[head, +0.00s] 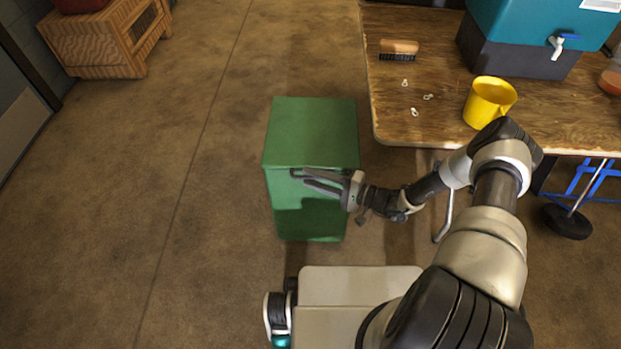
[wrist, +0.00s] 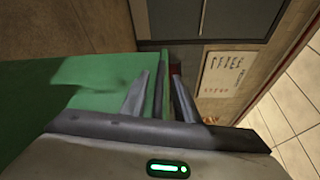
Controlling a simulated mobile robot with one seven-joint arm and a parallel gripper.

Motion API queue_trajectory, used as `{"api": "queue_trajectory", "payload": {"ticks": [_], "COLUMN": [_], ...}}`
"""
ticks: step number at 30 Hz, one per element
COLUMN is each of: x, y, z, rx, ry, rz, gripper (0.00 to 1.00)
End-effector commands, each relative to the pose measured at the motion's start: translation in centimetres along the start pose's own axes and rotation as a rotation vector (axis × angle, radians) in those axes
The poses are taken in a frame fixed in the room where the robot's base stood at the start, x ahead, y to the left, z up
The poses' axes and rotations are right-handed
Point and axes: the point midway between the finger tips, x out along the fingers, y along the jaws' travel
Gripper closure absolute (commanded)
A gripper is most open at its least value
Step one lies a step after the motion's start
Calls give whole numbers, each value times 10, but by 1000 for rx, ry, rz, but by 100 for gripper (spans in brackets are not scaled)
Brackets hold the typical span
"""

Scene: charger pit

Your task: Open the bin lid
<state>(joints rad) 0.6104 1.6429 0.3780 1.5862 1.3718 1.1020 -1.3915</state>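The green bin (head: 312,130) stands upright on the floor with its flat lid down. My gripper (head: 298,177) reaches in from the right, at the front edge of the lid. Its two fingers show apart, across the upper front of the bin. In the wrist view, the fingers (wrist: 160,92) point away from the camera with a gap between them. A narrow green edge of the bin (wrist: 161,82) shows in that gap, and the broad green face lies left of the fingers. I cannot tell whether either finger touches the lid.
A wooden cabinet (head: 105,42) is at the back left. The floor (head: 130,200) left of the bin is clear.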

Motion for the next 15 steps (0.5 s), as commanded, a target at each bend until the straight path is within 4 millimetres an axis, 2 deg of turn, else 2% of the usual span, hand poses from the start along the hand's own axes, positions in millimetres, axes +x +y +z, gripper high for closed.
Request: {"api": "queue_trajectory", "payload": {"ticks": [5,13,15], "x": [11,12,12], "y": [1,0,0], "z": [0,0,0], "rx": [0,1,1], "ry": [0,0,0], "rz": [1,1,1], "gripper": [72,72,84]}}
